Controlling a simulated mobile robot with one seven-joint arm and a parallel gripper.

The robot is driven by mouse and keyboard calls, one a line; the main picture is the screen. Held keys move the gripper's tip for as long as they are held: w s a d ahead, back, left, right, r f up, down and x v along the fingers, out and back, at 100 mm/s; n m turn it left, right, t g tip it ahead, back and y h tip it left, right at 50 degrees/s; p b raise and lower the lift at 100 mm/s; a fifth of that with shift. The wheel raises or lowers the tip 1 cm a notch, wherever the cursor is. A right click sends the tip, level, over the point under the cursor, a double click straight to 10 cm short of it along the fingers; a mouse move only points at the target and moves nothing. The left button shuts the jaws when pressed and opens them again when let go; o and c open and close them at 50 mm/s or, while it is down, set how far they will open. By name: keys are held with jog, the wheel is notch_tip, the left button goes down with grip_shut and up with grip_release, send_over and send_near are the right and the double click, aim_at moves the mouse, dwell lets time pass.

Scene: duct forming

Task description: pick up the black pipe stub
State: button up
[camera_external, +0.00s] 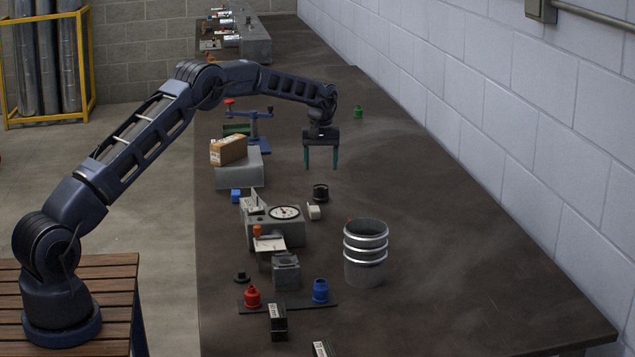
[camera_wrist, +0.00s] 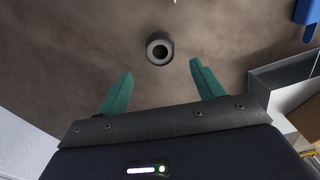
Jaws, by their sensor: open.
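The black pipe stub (camera_external: 320,192) is a short dark cylinder on the brown bench, near the middle of the external view. In the wrist view the black pipe stub (camera_wrist: 159,48) shows its round end with a pale ring around a dark hole. My gripper (camera_external: 321,167) points down above the bench, behind the stub in the external view. Its two green fingers are apart with nothing between them. In the wrist view my gripper (camera_wrist: 160,82) has the stub beyond its fingertips, roughly centred between them. Finger and stub are not touching.
A grey box with a brown carton (camera_external: 228,150) stands left of my gripper. A ribbed metal can (camera_external: 366,252) stands in front. The bench right of the stub is clear.

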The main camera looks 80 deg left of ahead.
aim_at(321, 188)
notch_tip(321, 188, down, 10)
jog(key=shift+r, duration=0.1)
jog(key=c, duration=1)
jog(key=shift+c, duration=0.4)
jog(key=shift+r, duration=0.15)
